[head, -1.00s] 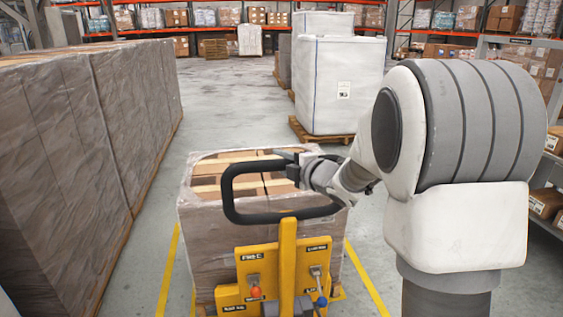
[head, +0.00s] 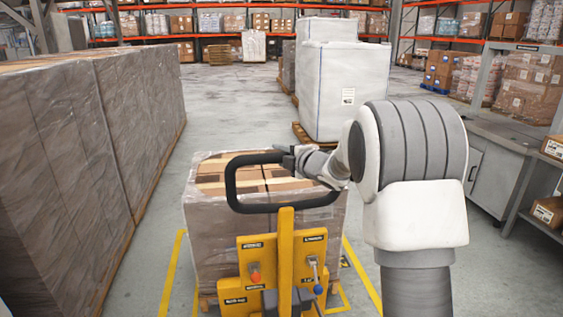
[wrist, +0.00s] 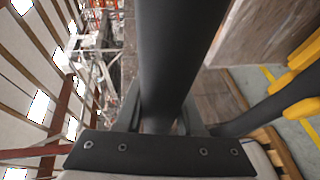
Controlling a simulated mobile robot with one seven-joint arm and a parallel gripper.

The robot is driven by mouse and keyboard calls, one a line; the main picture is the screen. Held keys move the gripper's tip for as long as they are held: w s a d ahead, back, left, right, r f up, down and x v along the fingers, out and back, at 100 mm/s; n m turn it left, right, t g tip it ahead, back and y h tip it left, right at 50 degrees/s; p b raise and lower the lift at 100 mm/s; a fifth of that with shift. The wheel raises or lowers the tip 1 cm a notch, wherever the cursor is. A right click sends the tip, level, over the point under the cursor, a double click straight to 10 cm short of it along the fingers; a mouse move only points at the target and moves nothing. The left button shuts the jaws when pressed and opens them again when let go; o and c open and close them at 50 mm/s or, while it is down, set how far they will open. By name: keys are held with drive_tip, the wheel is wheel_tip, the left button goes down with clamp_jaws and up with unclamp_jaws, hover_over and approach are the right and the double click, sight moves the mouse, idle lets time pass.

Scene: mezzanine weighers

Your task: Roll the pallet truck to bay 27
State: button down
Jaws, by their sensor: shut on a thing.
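The yellow pallet truck (head: 285,260) stands in front of me, with a black loop handle at its top. It carries a film-wrapped stack of cartons (head: 215,240) on a wooden pallet. My gripper (head: 285,157) is shut on the upper right part of the black handle. In the wrist view the dark handle bar (wrist: 170,60) runs between my gripper's fingers (wrist: 158,115). I see no readable number for bay 27. Yellow floor lines (head: 172,270) run along both sides of the load. The truck's forks are hidden under the load.
A long row of wrapped pallets (head: 80,150) walls the left side. White wrapped loads (head: 340,90) on pallets stand ahead to the right. A grey cabinet and shelving (head: 495,160) line the right. The grey aisle floor (head: 225,110) ahead is clear between them.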

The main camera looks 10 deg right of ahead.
drive_tip(key=shift+s+r, duration=0.15)
drive_tip(key=shift+s, duration=0.25)
drive_tip(key=c, duration=1)
unclamp_jaws()
drive_tip(key=shift+s+r, duration=0.1)
drive_tip(key=o, duration=0.5)
drive_tip(key=v, duration=1.7)
drive_tip(key=shift+s+d, duration=0.1)
